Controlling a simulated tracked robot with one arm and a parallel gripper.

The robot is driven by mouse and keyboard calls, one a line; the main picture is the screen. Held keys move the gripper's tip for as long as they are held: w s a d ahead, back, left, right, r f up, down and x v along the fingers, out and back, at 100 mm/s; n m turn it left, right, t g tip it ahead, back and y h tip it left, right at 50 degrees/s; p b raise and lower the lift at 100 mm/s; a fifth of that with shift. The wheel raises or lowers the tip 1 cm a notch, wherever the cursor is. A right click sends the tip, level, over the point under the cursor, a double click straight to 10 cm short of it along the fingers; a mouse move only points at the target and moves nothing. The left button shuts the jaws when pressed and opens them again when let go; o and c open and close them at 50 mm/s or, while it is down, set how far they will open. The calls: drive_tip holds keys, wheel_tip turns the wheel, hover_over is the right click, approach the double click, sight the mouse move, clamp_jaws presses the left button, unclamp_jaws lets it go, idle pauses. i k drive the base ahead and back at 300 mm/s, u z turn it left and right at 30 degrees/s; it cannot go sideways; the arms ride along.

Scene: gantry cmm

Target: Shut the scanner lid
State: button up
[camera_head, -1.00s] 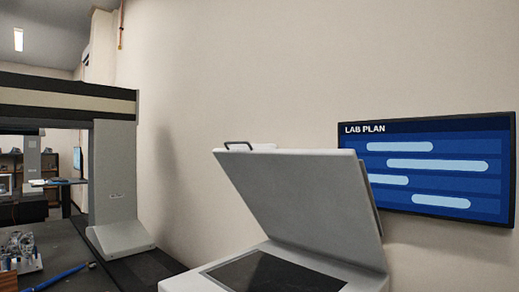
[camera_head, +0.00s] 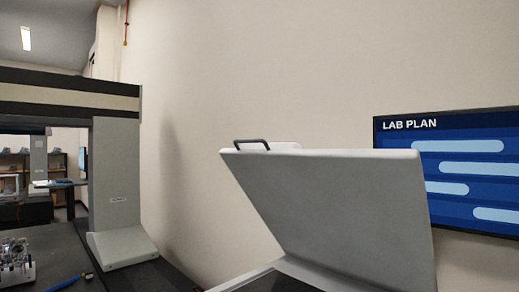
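The scanner lid (camera_head: 330,205) is a light grey panel standing open, tilted up and back from the scanner. A dark handle (camera_head: 252,144) sits on its top edge at the left. The scanner body (camera_head: 290,272) shows only as a pale rim and a strip of dark glass at the bottom edge; the rest is out of frame. My gripper is not in view.
A wall screen reading LAB PLAN (camera_head: 450,170) hangs behind the lid at the right. A grey gantry column (camera_head: 116,190) stands on a dark table at the left. A metal part (camera_head: 16,262) and a blue tool (camera_head: 68,283) lie at lower left.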

sight(361, 215)
drive_tip(key=u, duration=0.05)
drive_tip(key=i, duration=0.3)
drive_tip(key=z, duration=0.1)
drive_tip(key=k, duration=1.25)
drive_tip(key=z, duration=0.35)
drive_tip(key=i, duration=2.3)
drive_tip(key=u, duration=0.75)
